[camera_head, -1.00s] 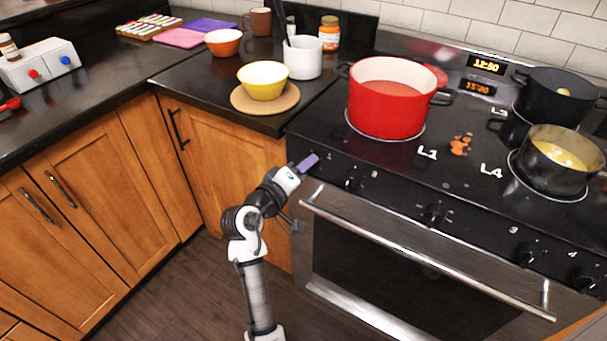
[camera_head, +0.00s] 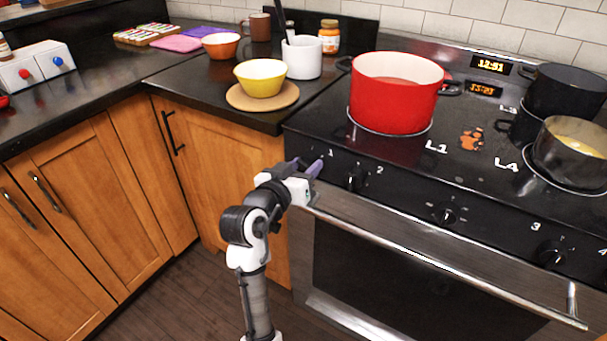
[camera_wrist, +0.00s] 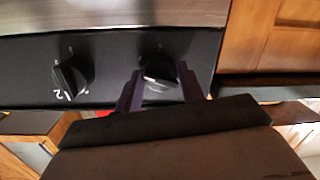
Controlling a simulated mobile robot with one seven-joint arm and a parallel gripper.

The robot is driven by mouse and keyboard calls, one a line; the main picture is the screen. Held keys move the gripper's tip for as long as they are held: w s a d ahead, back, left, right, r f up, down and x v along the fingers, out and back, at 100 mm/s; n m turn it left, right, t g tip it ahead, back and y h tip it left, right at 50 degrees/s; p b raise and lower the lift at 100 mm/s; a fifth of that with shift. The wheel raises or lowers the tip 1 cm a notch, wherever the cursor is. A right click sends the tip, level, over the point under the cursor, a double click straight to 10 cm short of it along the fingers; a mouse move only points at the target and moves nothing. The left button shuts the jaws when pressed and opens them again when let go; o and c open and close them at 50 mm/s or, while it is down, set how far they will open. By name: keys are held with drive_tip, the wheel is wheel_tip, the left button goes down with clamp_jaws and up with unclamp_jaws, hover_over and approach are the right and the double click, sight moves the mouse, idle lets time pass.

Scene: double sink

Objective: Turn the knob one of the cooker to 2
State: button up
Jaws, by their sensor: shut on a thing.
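The cooker (camera_head: 400,215) has a dark front panel with black knobs. My gripper (camera_head: 306,166) is at the panel's left end, by the "1" mark, and hides knob one in the head view. In the wrist view, knob one (camera_wrist: 158,70) sits between the two purple fingers of my gripper (camera_wrist: 158,84), which are shut on it. The setting of knob one cannot be read. Knob two (camera_head: 356,178) is just to the right, by its "2" mark; it also shows at the left of the wrist view (camera_wrist: 72,78).
A steel oven handle (camera_head: 440,258) runs below the knobs. A red pot (camera_head: 392,105) stands on the left burner, with dark pots (camera_head: 565,90) at the right. Wooden cabinets (camera_head: 100,205) stand left of the cooker. A yellow bowl (camera_head: 261,78) sits on the counter.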

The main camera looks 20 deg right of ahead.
drive_tip(key=shift+f+m+b, duration=0.1)
drive_tip(key=shift+m+b, duration=0.3)
drive_tip(key=shift+m, duration=0.2)
drive_tip(key=o, duration=1)
drive_tip(key=shift+c, duration=0.2)
drive_tip(key=p+v, duration=0.7)
drive_tip(key=v, duration=0.6)
drive_tip(key=shift+s+a+p, duration=0.3)
drive_tip(key=shift+p, duration=0.05)
